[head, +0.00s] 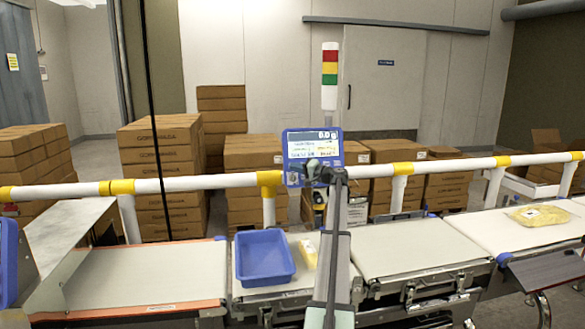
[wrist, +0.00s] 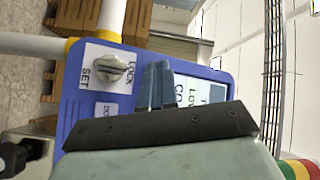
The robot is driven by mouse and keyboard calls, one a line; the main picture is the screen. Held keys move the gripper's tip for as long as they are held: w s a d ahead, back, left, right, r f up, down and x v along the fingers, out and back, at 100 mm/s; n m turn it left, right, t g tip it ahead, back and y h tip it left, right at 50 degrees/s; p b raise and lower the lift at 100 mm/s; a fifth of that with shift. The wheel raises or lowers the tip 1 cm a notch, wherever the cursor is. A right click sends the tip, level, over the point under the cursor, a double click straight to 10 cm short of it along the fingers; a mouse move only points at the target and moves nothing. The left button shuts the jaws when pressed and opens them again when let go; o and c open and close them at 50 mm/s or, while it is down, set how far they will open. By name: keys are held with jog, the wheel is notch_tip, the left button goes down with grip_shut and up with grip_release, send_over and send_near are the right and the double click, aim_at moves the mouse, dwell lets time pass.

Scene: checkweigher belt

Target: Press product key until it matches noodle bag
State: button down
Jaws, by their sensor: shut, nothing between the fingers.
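The blue control panel (head: 291,168) stands on the rail in the head view, its lit screen (head: 316,146) reading about 0.0 g on top. The smaller product text is too small to read. My gripper (head: 325,170) is shut and empty in front of the panel's lower right part. In the wrist view, the gripper's fingers (wrist: 157,72) lie together over the panel (wrist: 70,103), between a key switch and the screen (wrist: 210,97), partly hiding both keys and screen. I cannot tell whether they touch a key. A bag of yellow noodles (head: 540,215) lies on the right belt.
The LOCK/SET key switch (wrist: 115,69) and a partly hidden key marked "DO" (wrist: 106,110) are beside the fingers. A blue tray (head: 264,258) and another yellow bag (head: 308,252) sit on the middle belt. A white-yellow rail (head: 220,182) runs behind; cartons (head: 160,165) stand beyond.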

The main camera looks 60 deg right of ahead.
jog(key=shift+s+a+r, duration=0.15)
jog(key=shift+s+a, duration=0.35)
jog(key=shift+s, duration=0.05)
jog(key=s+a, duration=0.1)
jog(key=s+a+r, duration=0.1)
jog(key=s+a, duration=0.1)
jog(key=shift+s+a+r, duration=0.2)
jog(key=shift+r, duration=0.05)
dwell(0.5)
dwell(1.5)
